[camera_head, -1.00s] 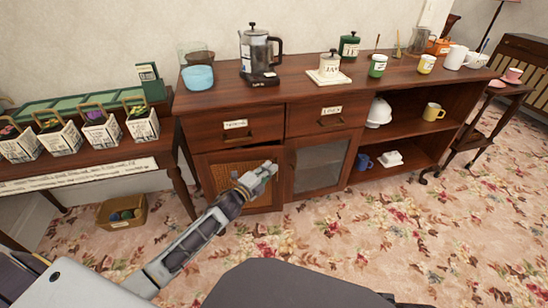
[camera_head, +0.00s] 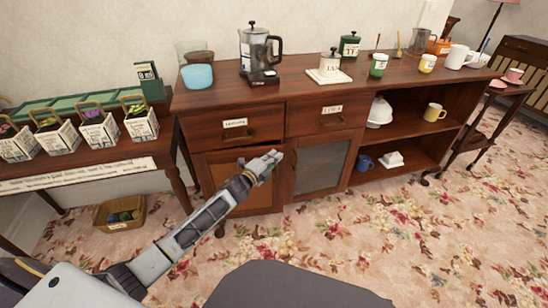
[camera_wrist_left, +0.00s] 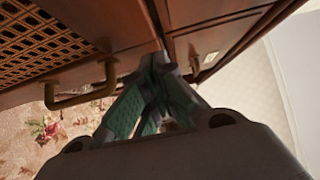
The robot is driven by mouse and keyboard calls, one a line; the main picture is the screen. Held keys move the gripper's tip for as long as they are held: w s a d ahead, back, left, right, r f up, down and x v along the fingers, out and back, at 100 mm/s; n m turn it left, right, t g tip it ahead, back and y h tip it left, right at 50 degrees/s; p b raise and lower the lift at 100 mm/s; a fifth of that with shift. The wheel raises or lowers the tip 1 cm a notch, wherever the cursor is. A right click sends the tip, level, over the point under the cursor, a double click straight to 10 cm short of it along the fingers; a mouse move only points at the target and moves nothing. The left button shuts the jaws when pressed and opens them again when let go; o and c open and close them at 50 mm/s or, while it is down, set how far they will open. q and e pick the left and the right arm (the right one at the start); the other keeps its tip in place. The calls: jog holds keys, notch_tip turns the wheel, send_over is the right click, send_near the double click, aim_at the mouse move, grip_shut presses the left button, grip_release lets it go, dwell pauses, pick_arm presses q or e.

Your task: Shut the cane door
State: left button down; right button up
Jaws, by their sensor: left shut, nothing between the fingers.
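The cane door (camera_head: 222,172) is the lower left door of the dark wooden sideboard. Its woven cane panel shows in the left wrist view (camera_wrist_left: 40,45), with a brass bar handle (camera_wrist_left: 82,97) on its frame. My left gripper (camera_head: 276,157) is shut and empty in front of the door's upper right part, by the glass door. In the left wrist view its fingertips (camera_wrist_left: 161,62) are close to the seam between the cane door's frame and the wood beside it. I cannot tell whether they touch. My forearm hides part of the door, and I cannot tell whether it sits flush.
A glass door (camera_head: 320,165) is right of the cane door, and two labelled drawers (camera_head: 232,128) are above. A coffee press (camera_head: 258,52) and jars stand on top. A side table with plant boxes (camera_head: 92,130) and a basket (camera_head: 120,213) are left. The floor in front is open.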

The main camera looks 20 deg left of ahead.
aim_at(276, 149)
pick_arm(q)
jog(key=shift+w+a, duration=0.2)
jog(key=shift+w, duration=0.15)
pick_arm(e)
jog(key=shift+w+a+f, duration=0.15)
jog(key=shift+f, duration=0.05)
pick_arm(q)
jog(key=shift+w, duration=0.1)
jog(key=shift+w+a+n+y, duration=0.3)
jog(key=shift+w+y, duration=0.1)
jog(key=shift+w, duration=0.3)
jog(key=shift+w+a, duration=0.15)
jog(key=shift+w, duration=0.1)
pick_arm(e)
jog(key=shift+f, duration=0.55)
jog(key=shift+a+r, duration=0.1)
